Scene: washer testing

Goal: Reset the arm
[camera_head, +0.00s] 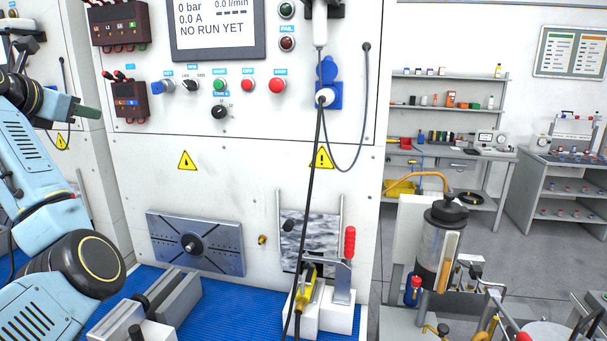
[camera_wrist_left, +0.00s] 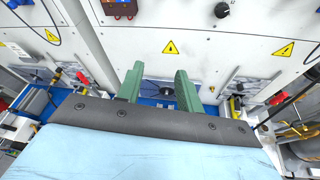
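My left arm comes in from the left in the head view, bent upward. Its gripper (camera_head: 84,112) is beside the front of the test panel (camera_head: 230,160), left of the small red box. In the left wrist view the two green fingers of the left gripper (camera_wrist_left: 158,86) are spread apart, with nothing between them. They point toward the lower panel and the blue mat. My right arm and gripper are in neither view.
The blue ribbed mat (camera_head: 230,300) carries a grey vise-like fixture (camera_head: 172,298) and a red-handled clamp (camera_head: 349,245). A black cable (camera_head: 321,150) hangs from the panel's blue socket. A clear canister (camera_head: 437,245) stands at right. Space before the panel's middle looks free.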

